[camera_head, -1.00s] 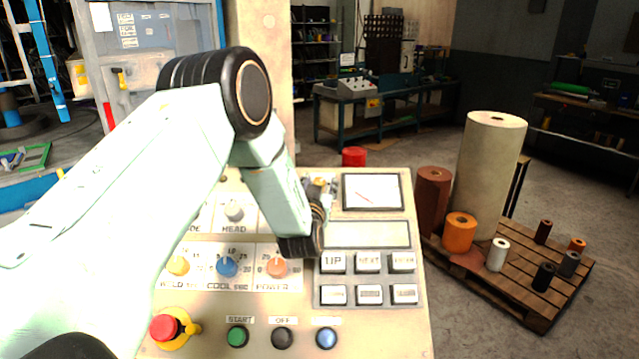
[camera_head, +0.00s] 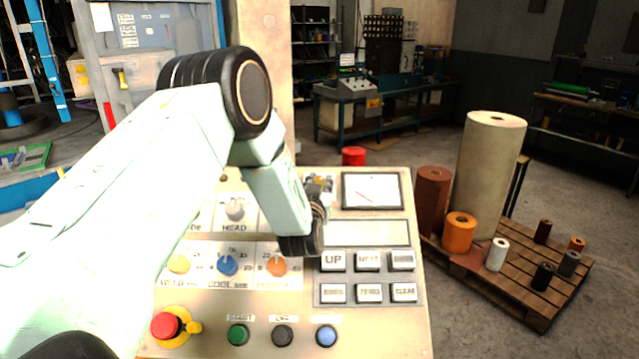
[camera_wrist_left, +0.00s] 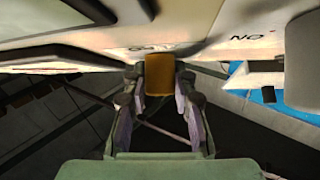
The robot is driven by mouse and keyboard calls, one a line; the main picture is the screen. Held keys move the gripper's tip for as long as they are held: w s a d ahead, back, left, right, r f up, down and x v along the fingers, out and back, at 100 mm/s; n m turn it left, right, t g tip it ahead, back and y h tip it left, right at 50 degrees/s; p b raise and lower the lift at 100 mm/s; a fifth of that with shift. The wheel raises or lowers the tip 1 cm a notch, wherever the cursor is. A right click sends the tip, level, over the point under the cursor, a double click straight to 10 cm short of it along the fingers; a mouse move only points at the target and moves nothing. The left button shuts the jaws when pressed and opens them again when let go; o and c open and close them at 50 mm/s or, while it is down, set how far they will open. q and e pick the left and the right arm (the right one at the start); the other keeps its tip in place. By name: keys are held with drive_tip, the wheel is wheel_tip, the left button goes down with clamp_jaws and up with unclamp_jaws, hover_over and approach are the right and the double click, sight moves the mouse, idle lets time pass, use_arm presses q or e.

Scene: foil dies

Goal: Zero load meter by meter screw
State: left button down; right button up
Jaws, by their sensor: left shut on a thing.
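The load meter (camera_head: 372,191) is a white dial in a dark frame at the top right of the control panel (camera_head: 420,330). A thin reddish needle slants across its face, too small to read exactly. My left gripper (camera_head: 321,183) is at the panel's upper edge, just left of the meter, partly hidden by its own wrist. In the left wrist view the left gripper (camera_wrist_left: 160,90) is shut on a brass-coloured piece (camera_wrist_left: 158,78) that sits against the panel. I cannot tell for certain whether this is the meter screw. My right gripper is out of view.
Below the meter are a blank display (camera_head: 366,233) and several push buttons (camera_head: 368,292). A red emergency knob (camera_head: 165,326) is at lower left. My left arm covers the panel's left part. A pallet (camera_head: 540,300) with foil rolls stands to the right.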

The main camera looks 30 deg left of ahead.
use_arm(q)
drive_tip(key=shift+n+b, duration=0.3)
drive_tip(key=shift+b, duration=0.05)
idle(0.3)
drive_tip(key=shift+w+d+n+g+y+b, duration=0.1)
drive_tip(key=shift+n+g+y+b, duration=0.4)
drive_tip(key=shift+n+y+b, duration=0.45)
drive_tip(key=n+g+y+b, duration=0.2)
drive_tip(key=n+y, duration=0.1)
drive_tip(key=n, duration=0.1)
drive_tip(key=n+g+y+b, duration=0.1)
drive_tip(key=n+g+y, duration=0.1)
drive_tip(key=n+g, duration=0.1)
drive_tip(key=shift+r+n, duration=0.1)
drive_tip(key=shift+n, duration=0.15)
drive_tip(key=shift+n+g+y, duration=0.45)
drive_tip(key=shift+n+g, duration=1.55)
drive_tip(key=shift+n, duration=0.1)
drive_tip(key=shift+r+n+b, duration=0.1)
drive_tip(key=shift+n+b, duration=0.2)
